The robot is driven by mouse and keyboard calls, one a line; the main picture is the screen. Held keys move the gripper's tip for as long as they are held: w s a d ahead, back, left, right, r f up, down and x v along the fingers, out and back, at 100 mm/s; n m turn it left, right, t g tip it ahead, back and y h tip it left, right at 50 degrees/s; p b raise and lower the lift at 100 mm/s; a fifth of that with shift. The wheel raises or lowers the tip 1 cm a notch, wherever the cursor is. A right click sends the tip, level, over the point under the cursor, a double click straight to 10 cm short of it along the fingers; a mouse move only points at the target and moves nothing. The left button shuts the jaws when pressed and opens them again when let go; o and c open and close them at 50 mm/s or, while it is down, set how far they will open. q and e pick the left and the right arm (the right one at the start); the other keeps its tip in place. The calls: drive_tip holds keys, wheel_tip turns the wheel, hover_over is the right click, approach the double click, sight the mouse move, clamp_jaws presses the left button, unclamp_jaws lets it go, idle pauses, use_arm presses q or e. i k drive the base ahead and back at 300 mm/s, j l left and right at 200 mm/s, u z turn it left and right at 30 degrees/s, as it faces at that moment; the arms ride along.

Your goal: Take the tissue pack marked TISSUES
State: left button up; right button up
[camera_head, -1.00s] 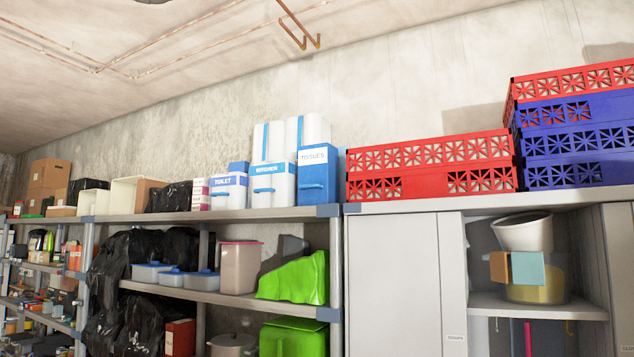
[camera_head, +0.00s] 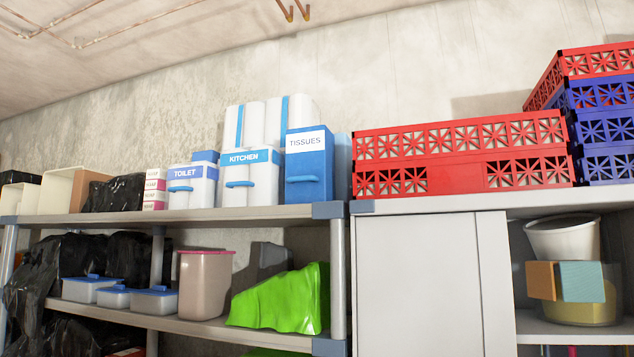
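The tissue pack marked TISSUES (camera_head: 308,168) is a blue upright block with a white label band near its top and a blue handle on its front. It stands on the top shelf (camera_head: 250,216) at the right end, beside the white and blue pack marked KITCHEN (camera_head: 251,178). Neither of my grippers shows in the head view.
Left of KITCHEN stand the TOILET pack (camera_head: 191,187) and a black bag (camera_head: 114,194). Red crates (camera_head: 462,154) stand on the cabinet (camera_head: 418,285) to the right. A bright green object (camera_head: 285,303) lies on the shelf below. The wall above is bare.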

sight(310, 161)
drive_tip(key=i+j+z, duration=0.1)
drive_tip(key=i+j, duration=0.2)
drive_tip(key=i+j+z, duration=0.1)
drive_tip(key=i+j, duration=0.25)
drive_tip(key=i+j+z, duration=0.1)
drive_tip(key=i+j, duration=0.15)
drive_tip(key=j, duration=0.15)
drive_tip(key=i+j+z, duration=0.1)
drive_tip(key=i+j, duration=0.2)
drive_tip(key=i+j+z, duration=0.1)
drive_tip(key=i+j, duration=0.15)
drive_tip(key=j, duration=0.25)
drive_tip(key=i+j+z, duration=0.1)
drive_tip(key=i+j, duration=0.2)
drive_tip(key=j, duration=0.15)
